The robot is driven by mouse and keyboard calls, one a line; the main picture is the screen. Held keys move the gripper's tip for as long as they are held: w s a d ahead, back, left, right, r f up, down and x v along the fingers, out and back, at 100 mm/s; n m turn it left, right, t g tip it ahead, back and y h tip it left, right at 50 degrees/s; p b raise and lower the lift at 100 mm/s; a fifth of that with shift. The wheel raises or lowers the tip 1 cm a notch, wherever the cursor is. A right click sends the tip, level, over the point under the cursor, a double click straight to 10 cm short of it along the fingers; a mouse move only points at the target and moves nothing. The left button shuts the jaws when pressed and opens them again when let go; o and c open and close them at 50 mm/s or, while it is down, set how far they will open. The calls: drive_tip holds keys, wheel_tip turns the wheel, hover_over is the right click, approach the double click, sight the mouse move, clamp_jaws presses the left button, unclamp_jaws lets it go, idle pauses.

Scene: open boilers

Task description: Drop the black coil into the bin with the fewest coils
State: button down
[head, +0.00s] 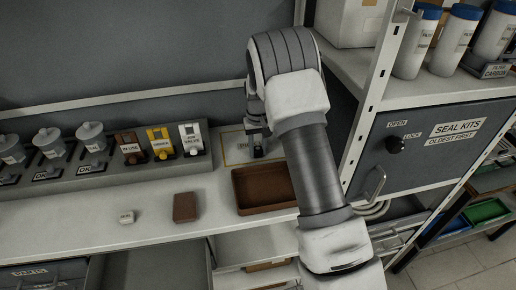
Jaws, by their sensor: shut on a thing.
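My gripper (258,148) points down at the back of the white counter, over a yellow-outlined pad. It is shut on a small dark thing, mostly hidden by the fingers and too small to identify as the black coil. Part of a blue bin (440,228) and a green bin (488,211) show low on the right, far from my gripper. I cannot make out coils in either bin.
A brown tray (237,190) lies just in front of my gripper. A brown block (185,207) and a small white tag (127,217) lie on the counter. Labelled switches (161,147) stand behind. A SEAL KITS cabinet (425,145) and shelf post stand right of my arm.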

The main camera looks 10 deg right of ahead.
drive_tip(key=c, duration=0.5)
unclamp_jaws()
drive_tip(key=shift+f, duration=0.1)
